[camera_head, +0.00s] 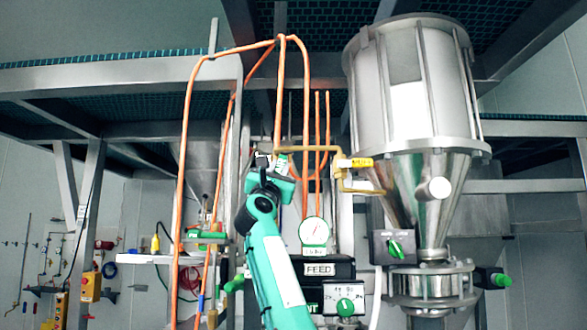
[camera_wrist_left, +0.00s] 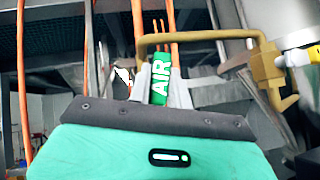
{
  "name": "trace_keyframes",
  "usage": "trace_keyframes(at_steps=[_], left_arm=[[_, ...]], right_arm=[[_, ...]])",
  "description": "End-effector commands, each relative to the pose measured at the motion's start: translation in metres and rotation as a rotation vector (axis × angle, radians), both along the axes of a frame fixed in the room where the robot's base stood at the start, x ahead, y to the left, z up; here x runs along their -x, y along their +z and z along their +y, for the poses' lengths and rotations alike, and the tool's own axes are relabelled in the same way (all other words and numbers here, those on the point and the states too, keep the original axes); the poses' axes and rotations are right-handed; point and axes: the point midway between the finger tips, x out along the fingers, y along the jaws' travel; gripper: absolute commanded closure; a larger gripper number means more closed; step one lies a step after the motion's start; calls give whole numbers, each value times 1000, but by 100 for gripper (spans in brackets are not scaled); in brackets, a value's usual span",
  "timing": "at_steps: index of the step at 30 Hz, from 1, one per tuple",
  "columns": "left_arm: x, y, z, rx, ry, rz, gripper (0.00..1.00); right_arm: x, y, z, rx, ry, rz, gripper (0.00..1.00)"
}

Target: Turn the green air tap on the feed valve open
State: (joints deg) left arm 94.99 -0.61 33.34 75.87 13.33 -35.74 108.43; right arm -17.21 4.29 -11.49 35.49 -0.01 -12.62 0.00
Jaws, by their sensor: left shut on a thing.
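The green air tap (camera_wrist_left: 161,78), a green handle with white AIR lettering, stands almost upright between the pale fingers of my left gripper (camera_wrist_left: 158,82) in the left wrist view. The fingers are shut on it from both sides. In the head view my left gripper (camera_head: 276,162) reaches up to the brass pipe, and a small green and white part of the tap (camera_head: 282,165) shows at the fingertips. The valve body behind the tap is mostly hidden by the gripper. My right gripper is not in view.
A brass pipe (camera_head: 295,149) runs right from the tap towards a steel hopper (camera_head: 430,90). Orange hoses (camera_head: 183,150) hang close around my left arm. A pressure gauge (camera_head: 314,232), a FEED sign (camera_head: 319,269) and green knobs (camera_head: 345,306) sit just right of the arm.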

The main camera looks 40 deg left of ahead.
Motion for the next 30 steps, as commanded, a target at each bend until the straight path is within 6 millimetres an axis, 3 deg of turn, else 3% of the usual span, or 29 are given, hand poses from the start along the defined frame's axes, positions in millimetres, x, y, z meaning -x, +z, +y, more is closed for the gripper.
trace_keyframes(at_steps=[12,30], left_arm=[[6,4,8,198,-5,-136,100],[9,5,12,242,-2,-169,100]], right_arm=[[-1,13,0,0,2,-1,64],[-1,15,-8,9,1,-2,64]])
